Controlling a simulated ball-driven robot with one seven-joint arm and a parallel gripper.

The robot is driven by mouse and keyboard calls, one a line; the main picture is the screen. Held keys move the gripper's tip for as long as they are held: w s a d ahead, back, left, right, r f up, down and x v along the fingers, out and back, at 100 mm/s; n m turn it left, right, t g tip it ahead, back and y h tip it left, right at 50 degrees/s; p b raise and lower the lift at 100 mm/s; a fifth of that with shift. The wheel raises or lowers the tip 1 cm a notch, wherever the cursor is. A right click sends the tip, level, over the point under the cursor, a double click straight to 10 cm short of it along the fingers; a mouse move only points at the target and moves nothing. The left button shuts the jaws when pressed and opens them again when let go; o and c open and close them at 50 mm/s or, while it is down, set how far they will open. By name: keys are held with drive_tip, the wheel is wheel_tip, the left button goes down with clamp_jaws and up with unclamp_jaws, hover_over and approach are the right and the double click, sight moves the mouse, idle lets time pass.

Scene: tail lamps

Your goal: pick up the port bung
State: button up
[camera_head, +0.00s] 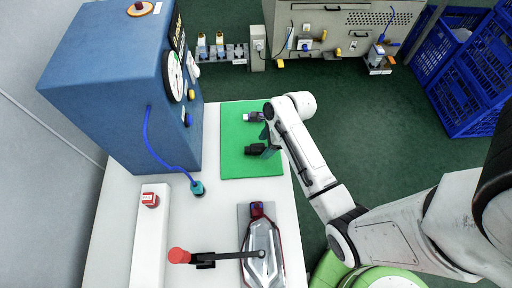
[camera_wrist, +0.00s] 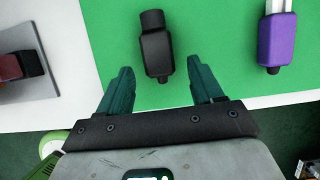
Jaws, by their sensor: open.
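A black stepped piece, which looks like the port bung (camera_head: 255,150), lies on the green mat (camera_head: 233,163) in the head view. The wrist view shows it at top centre (camera_wrist: 156,45), with a thick round end and a boxy body tapering to a small tip. My gripper (camera_wrist: 160,66) is open, its two teal fingers on either side of the tip end, with gaps on both sides. I cannot tell whether the fingers are at its height. In the head view my gripper (camera_head: 267,142) is partly hidden by the wrist. Nothing is held.
A purple piece with white prongs (camera_wrist: 277,40) lies on the mat, right of the black piece. A tail lamp (camera_head: 262,243) sits in a fixture with a red-handled clamp (camera_head: 205,258). A blue cabinet (camera_head: 118,85) with a gauge and a blue hose stands at left.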

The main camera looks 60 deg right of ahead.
drive_tip(key=shift+w+a+f, duration=0.15)
drive_tip(key=shift+w+f, duration=0.1)
drive_tip(key=shift+f, duration=0.35)
drive_tip(key=shift+c, duration=0.3)
drive_tip(key=shift+r, duration=0.1)
drive_tip(key=c, duration=1.2)
